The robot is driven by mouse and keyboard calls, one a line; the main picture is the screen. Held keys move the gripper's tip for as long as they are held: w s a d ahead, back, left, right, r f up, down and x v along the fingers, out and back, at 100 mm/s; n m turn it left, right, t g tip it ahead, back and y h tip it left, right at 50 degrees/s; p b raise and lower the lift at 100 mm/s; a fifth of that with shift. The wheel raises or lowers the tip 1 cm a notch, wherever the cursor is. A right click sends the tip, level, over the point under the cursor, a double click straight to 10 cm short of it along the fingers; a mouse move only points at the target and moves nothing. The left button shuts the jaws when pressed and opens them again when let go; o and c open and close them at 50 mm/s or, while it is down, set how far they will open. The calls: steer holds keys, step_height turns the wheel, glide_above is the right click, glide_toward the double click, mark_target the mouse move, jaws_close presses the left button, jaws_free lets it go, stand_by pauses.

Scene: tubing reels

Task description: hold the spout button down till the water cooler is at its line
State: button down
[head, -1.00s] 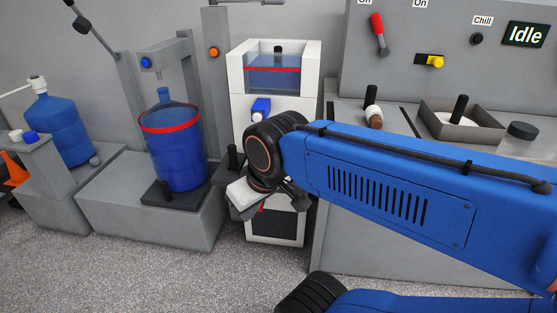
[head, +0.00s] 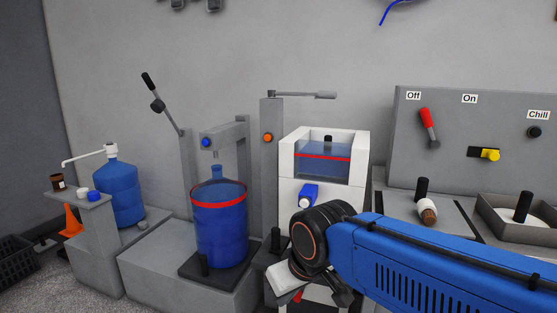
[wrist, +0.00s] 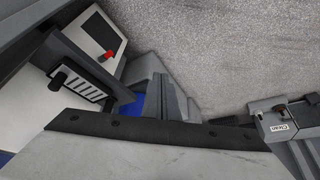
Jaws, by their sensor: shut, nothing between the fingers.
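A white cabinet that looks like the water cooler (head: 357,145) stands in mid-picture, with a clear tank of blue water and a red line near the water surface. A blue tap (head: 309,195) is on its front. A grey post beside it carries an orange button (head: 267,137) and a spout arm (head: 303,94) reaching over toward the tank. My gripper (head: 284,283) is low in front of the cabinet, below the tap, and is shut and empty. My wrist hides part of it and the cabinet's lower front. The exact water level is hard to tell.
A blue bottle (head: 221,235) with a red band stands under a frame with a blue button (head: 206,142). A smaller blue bottle with a pump (head: 120,195) is at left. A control panel (head: 450,160) is at right. Open floor shows in the wrist view (wrist: 220,60).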

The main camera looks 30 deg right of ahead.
mark_target(265, 139)
steer(key=w+d+r+m+t+h, duration=0.1)
steer(key=w+d+r, duration=0.5)
steer(key=w, duration=0.9)
steer(key=w+d+r+m+t+h, duration=0.1)
steer(key=w+d+r, duration=0.5)
steer(key=w, duration=1)
steer(key=w+d+r+m+t+h, duration=0.1)
steer(key=w+d+r+m+t, duration=0.2)
steer(key=w+r, duration=0.6)
steer(key=w+d+t, duration=0.2)
steer(key=w+d, duration=0.1)
steer(key=w, duration=0.3)
steer(key=shift+w+r, duration=0.15)
steer(key=shift+r, duration=0.1)
steer(key=w+d, duration=0.1)
steer(key=d, duration=0.1)
steer(key=w+d, duration=0.4)
steer(key=d, duration=0.1)
steer(key=shift+w, duration=0.2)
steer(key=shift+w+d, duration=0.3)
steer(key=shift+w+d+r, duration=0.1)
steer(key=shift+w+d, duration=0.25)
steer(key=shift+d, duration=0.2)
stand_by(1.4)
